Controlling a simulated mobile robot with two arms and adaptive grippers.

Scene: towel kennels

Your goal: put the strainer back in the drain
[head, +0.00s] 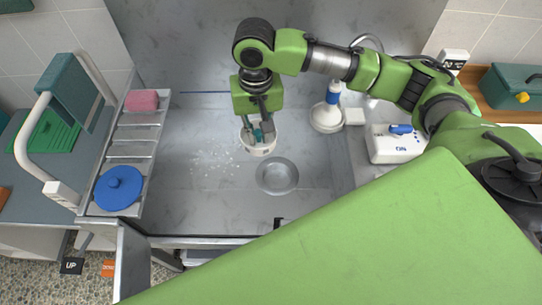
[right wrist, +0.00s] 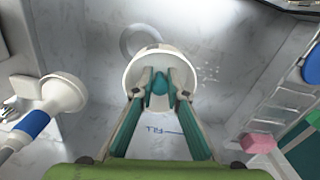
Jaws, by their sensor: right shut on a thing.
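In the right wrist view the fingers (right wrist: 160,92) close on the knob of the strainer (right wrist: 139,76). The drain (head: 277,176) is a round grey recess in the basin floor, below and slightly right of the strainer in the head view. It shows as a partly covered ring (right wrist: 143,38) beyond the strainer in the right wrist view. The height of the strainer above the floor is hard to tell. My left gripper is not in view.
White specks (head: 212,160) lie on the basin floor (head: 215,203), left of the drain. A white shower head (head: 325,118) with a blue band stands at the right. A rack (head: 135,133) at the left bears a pink sponge (head: 141,100) and a blue lid (head: 118,188).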

